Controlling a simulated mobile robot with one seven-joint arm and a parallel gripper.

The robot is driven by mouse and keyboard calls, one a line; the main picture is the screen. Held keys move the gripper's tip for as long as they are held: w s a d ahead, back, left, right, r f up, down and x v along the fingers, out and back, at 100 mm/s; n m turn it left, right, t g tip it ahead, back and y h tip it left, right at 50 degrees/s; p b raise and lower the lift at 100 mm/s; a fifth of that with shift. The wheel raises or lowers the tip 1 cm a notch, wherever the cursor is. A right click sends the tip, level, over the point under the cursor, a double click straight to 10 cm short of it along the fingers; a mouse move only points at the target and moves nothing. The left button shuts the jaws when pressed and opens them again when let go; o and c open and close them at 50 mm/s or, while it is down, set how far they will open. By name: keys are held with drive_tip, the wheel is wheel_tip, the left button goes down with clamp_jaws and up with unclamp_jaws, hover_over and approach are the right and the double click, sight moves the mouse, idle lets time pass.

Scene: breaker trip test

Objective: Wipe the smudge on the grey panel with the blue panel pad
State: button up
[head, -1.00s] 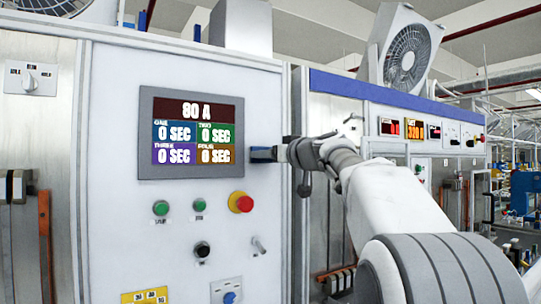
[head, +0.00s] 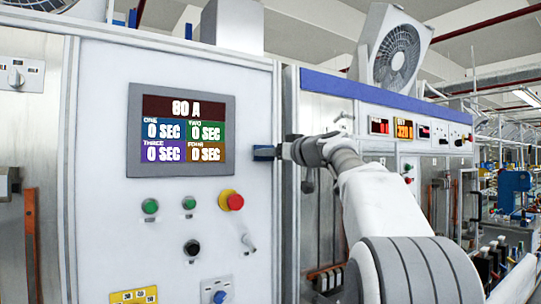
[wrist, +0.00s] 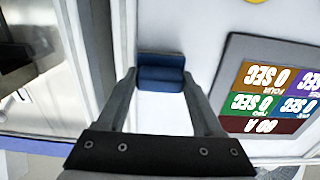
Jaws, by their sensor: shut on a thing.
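The blue panel pad (head: 264,153) is held in my gripper (head: 282,151), just right of the dark grey-framed screen (head: 231,140). In the wrist view the pad (wrist: 161,74) sits between the two fingers, in front of the pale cabinet front (wrist: 165,25). I cannot tell whether the pad touches that surface. The pale grey cabinet front also shows in the head view (head: 110,215). I cannot make out a smudge on it or on the screen frame; my gripper and the pad hide a small part.
Below the screen are green buttons (head: 150,206), a red emergency knob (head: 231,201), a black knob (head: 192,248) and a toggle lever (head: 248,244) that sticks out. A fan (head: 399,52) stands on top of the right cabinet. The cabinet front right of the knobs is bare.

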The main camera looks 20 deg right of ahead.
drive_tip(key=shift+s+a+b, duration=0.15)
drive_tip(key=shift+a+b, duration=0.25)
drive_tip(key=shift+a, duration=0.65)
drive_tip(key=shift+s+a+b, duration=0.15)
drive_tip(key=shift+a+b, duration=0.2)
drive_tip(key=shift+a, duration=0.7)
drive_tip(key=shift+s+d+b, duration=0.2)
drive_tip(key=shift+s+b, duration=0.45)
drive_tip(key=shift+s, duration=0.3)
drive_tip(key=shift+s+d+b, duration=0.25)
drive_tip(key=shift+s+b, duration=0.45)
drive_tip(key=shift+s, duration=0.25)
drive_tip(key=shift+s+d+b, duration=0.2)
drive_tip(key=shift+s+b, duration=0.45)
drive_tip(key=shift+s, duration=0.3)
drive_tip(key=shift+s, duration=0.1)
